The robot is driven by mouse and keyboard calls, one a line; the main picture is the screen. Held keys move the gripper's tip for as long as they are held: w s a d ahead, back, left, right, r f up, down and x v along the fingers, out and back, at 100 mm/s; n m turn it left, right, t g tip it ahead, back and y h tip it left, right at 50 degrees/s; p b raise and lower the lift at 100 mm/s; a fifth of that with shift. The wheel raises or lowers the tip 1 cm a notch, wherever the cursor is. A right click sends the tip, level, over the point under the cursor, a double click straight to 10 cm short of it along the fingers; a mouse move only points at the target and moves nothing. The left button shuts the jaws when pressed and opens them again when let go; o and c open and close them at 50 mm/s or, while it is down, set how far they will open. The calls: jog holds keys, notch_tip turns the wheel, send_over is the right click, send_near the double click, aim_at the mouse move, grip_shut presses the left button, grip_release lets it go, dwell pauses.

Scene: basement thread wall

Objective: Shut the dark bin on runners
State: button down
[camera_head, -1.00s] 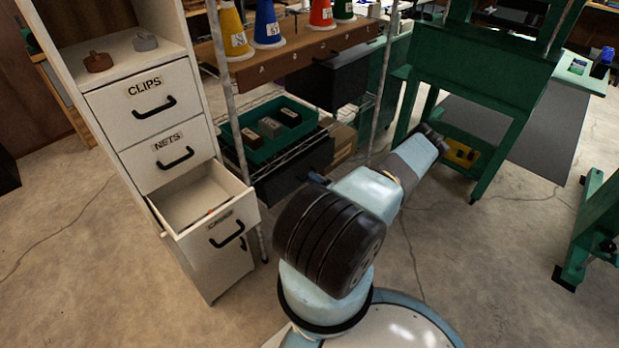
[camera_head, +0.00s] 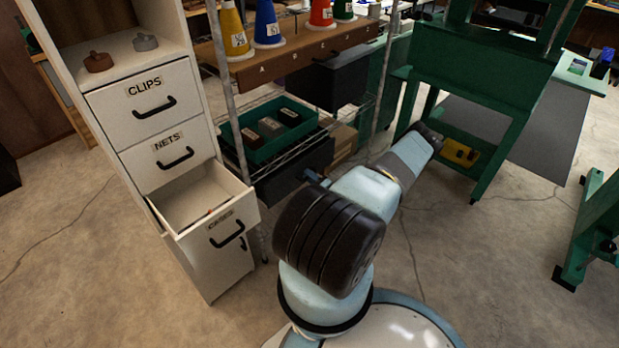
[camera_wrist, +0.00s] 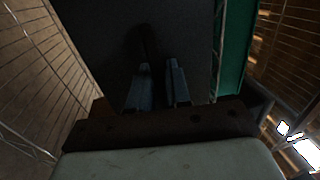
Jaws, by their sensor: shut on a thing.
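A dark bin (camera_head: 298,172) is under the wire shelf in the head view. Its front is partly covered by my arm, and I cannot tell how far out it stands. My gripper (camera_wrist: 160,74) shows in the wrist view, both fingers against a dark panel (camera_wrist: 95,45), which looks like this bin's front. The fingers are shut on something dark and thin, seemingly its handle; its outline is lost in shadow. In the head view only a small blue part beside my arm hints at the gripper. Another dark bin (camera_head: 333,82) hangs higher, under the brown shelf, its handle free.
A green tray (camera_head: 262,150) sits on the wire shelf above the bin. Metal posts (camera_head: 383,75) frame the rack. A green bench (camera_head: 480,80) is at right. Open floor lies between.

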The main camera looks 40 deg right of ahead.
jog(key=shift+f, duration=0.15)
jog(key=shift+w+a, duration=0.15)
jog(key=shift+w, duration=0.8)
jog(key=shift+w+a, duration=0.1)
jog(key=shift+w, duration=0.85)
jog(key=c, duration=1.3)
grip_release()
jog(key=s, duration=0.4)
jog(key=s+f, duration=0.1)
jog(key=s, duration=0.4)
jog(key=s+d+f, duration=0.1)
jog(key=s, duration=0.3)
jog(key=shift+s+d+f, duration=0.1)
jog(key=shift+s+f, duration=0.15)
jog(key=shift+s, duration=0.05)
